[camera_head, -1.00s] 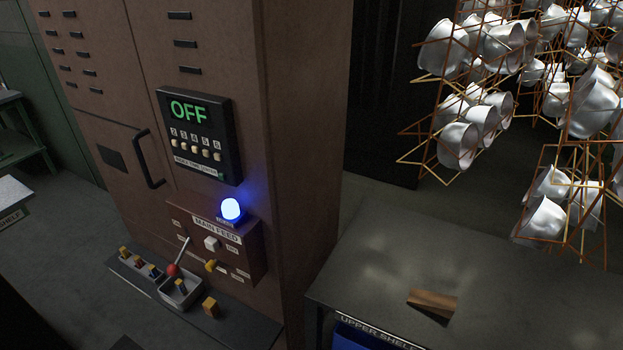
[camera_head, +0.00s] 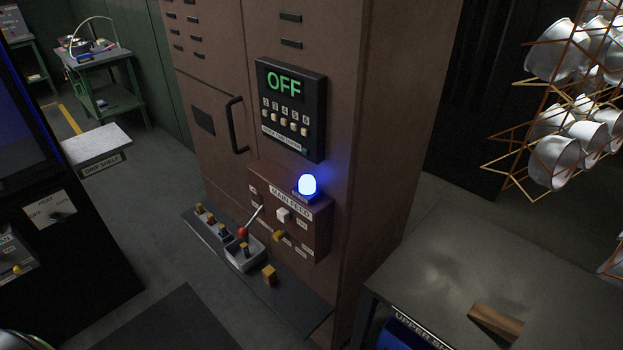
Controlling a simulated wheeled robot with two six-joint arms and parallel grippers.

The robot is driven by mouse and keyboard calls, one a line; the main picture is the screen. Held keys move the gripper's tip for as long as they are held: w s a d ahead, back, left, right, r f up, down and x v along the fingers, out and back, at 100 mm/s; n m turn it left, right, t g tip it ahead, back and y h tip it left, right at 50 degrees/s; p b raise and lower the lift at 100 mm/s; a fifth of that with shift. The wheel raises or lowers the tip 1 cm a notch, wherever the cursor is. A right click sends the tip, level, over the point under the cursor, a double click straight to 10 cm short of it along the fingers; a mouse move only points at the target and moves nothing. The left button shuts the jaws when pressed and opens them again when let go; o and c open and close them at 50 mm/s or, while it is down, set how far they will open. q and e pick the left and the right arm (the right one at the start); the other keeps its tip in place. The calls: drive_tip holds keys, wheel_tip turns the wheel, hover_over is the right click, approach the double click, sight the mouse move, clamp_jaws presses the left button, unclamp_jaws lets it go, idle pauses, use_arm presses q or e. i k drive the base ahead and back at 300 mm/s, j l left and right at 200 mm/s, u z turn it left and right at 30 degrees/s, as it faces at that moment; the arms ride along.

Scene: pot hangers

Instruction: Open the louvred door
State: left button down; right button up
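A tall brown cabinet (camera_head: 370,60) stands in the middle of the view. Its left front has rows of dark louvre slots (camera_head: 192,18) at the top. Below a seam is a door panel (camera_head: 200,150) with a small dark plate (camera_head: 203,120) and a black vertical bar handle (camera_head: 236,125) near its right edge. The panel looks flush with the cabinet front, so it appears shut. Two more slots are to the right, above a black panel (camera_head: 318,120) reading OFF.
A MAIN FEED box (camera_head: 322,228) with a lit blue lamp (camera_head: 307,184) juts from the cabinet. A red-knobbed lever (camera_head: 243,232) and a low ledge (camera_head: 300,300) lie below. A drip shelf (camera_head: 97,143) is left; a grey table (camera_head: 440,250) and hanging pots (camera_head: 560,50) are right.

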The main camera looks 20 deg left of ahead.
sight(206, 38)
drive_tip(key=u, duration=1.25)
